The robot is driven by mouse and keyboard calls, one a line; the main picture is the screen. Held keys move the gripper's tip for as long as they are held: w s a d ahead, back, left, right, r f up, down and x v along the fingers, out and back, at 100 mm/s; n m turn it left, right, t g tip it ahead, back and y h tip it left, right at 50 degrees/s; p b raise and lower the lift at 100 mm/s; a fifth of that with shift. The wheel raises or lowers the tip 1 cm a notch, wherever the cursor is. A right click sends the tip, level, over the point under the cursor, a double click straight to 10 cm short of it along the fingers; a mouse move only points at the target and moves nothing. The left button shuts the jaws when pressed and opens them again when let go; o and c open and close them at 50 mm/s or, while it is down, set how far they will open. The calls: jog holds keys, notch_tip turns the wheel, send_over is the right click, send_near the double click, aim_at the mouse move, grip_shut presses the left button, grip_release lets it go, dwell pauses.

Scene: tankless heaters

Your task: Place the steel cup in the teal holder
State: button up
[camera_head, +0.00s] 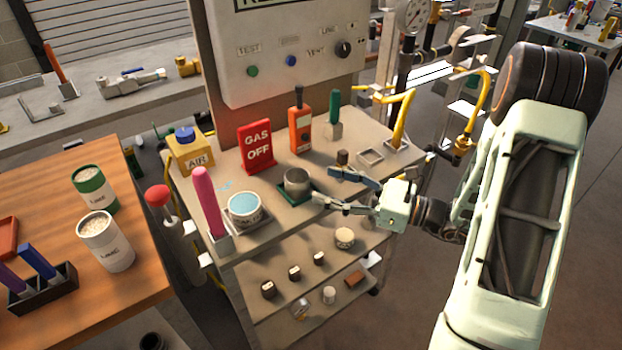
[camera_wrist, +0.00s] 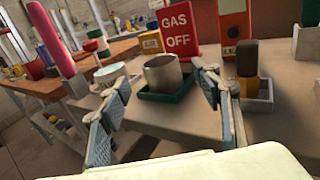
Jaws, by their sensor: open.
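The steel cup (camera_head: 297,182) stands upright in the teal holder (camera_head: 292,196), a shallow square tray on the cart top. In the wrist view, the cup (camera_wrist: 163,74) sits inside the dark green-teal rim of the holder (camera_wrist: 181,95). My gripper (camera_head: 325,186) is open, to the right of the cup in the head view. In the wrist view, my gripper's fingers (camera_wrist: 160,108) are spread wide, with the cup and holder beyond and between them. The fingers appear apart from the cup, and nothing is held.
A red GAS OFF sign (camera_head: 257,148) and an orange device (camera_head: 300,128) stand behind the cup. A bowl with blue contents (camera_head: 244,209) and a pink cylinder (camera_head: 207,200) are left. A brown-topped item (camera_wrist: 247,62) in a small tray stands close right of the fingers.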

jog(key=v, duration=0.5)
jog(key=shift+d, duration=0.2)
jog(key=shift+s+a, duration=0.1)
